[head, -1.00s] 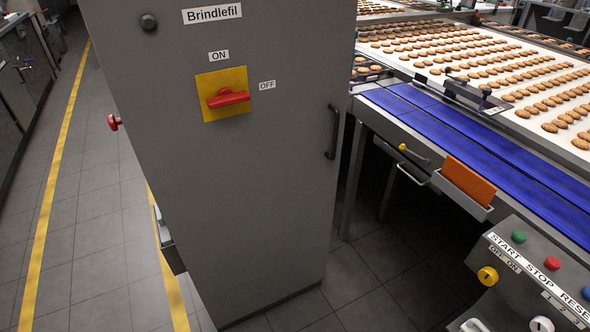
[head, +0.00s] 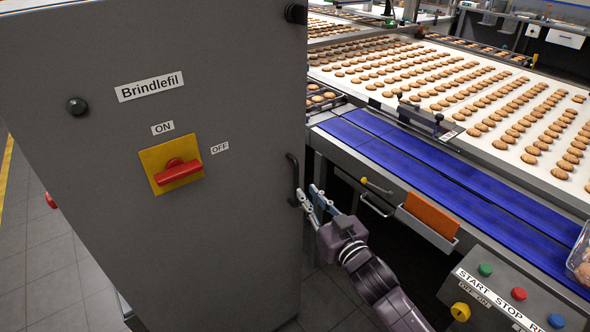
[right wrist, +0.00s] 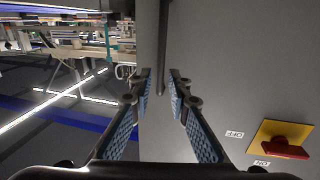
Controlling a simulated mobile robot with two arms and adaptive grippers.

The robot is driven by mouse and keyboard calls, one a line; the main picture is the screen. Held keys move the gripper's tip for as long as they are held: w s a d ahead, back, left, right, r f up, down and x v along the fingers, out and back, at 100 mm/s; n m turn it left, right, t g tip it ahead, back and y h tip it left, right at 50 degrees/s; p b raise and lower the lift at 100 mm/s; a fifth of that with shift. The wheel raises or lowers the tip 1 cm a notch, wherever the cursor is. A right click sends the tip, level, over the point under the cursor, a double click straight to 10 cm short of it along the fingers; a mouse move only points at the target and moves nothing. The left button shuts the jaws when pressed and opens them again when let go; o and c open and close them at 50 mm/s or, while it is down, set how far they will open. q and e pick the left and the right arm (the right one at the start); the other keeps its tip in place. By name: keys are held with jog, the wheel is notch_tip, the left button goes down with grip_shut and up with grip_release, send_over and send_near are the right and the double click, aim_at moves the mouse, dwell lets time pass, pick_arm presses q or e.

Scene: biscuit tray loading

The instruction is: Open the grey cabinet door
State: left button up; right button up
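The grey cabinet door (head: 110,235) fills the left of the head view and looks shut. It bears a Brindlefil label (head: 150,88) and a red rotary switch (head: 178,171) on a yellow plate. Its dark vertical handle (head: 292,180) is near its right edge; in the right wrist view the handle (right wrist: 163,50) lies beyond the fingertips. My right gripper (head: 312,196) is open beside the handle, just right of it. In the right wrist view its blue-padded fingers (right wrist: 160,88) are apart with nothing between the pads. My left gripper is not in view.
Right of the cabinet is a blue conveyor (head: 430,170) beside a white belt (head: 480,110) with rows of biscuits. An orange board (head: 431,215) stands in a holder under it. A control panel (head: 510,295) with buttons is at the lower right.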

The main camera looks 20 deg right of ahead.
aim_at(297, 179)
jog(key=w, duration=0.2)
jog(key=w+a, duration=0.1)
jog(key=w, duration=0.2)
jog(key=w+p, duration=0.1)
jog(key=w, duration=0.1)
jog(key=shift+w+a+r, duration=0.15)
jog(key=shift+w+r, duration=0.1)
jog(key=shift+r, duration=0.05)
jog(key=shift+c, duration=0.2)
grip_shut()
